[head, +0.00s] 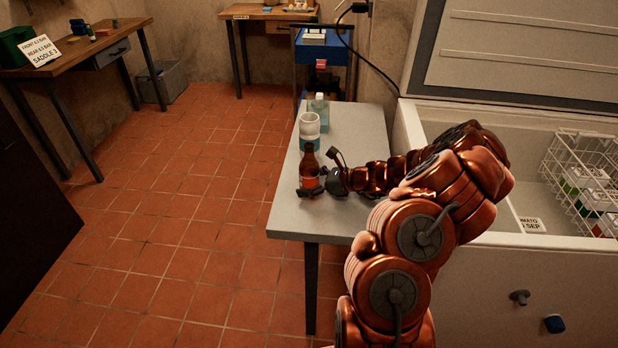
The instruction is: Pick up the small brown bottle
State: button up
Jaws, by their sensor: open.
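The small brown bottle (309,167) stands upright on the grey table (348,120), near its left edge. It has a dark neck and an orange-brown label. My gripper (312,190) is low at the bottle's lower part, reaching in from the right, with dark finger parts seen in front of and beside its base. The jaws are open. I cannot tell whether a finger touches the bottle. The bottle's base is partly hidden by the gripper.
An open chest freezer (480,235) with a white wire basket (575,170) borders the table on the right. Tiled floor (170,240) lies free to the left.

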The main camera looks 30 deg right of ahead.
aim_at(318, 172)
jog(key=c, duration=1.5)
jog(key=shift+r, duration=1.5)
jog(key=shift+s+r, duration=0.15)
jog(key=shift+r, duration=0.2)
jog(key=s+a, duration=0.1)
jog(key=s, duration=0.4)
jog(key=s+a+r+b, duration=0.1)
jog(key=s, duration=0.4)
jog(key=s+a+b, duration=0.1)
jog(key=s, duration=0.4)
jog(key=shift+s+a+r, duration=0.15)
jog(key=shift+a, duration=0.25)
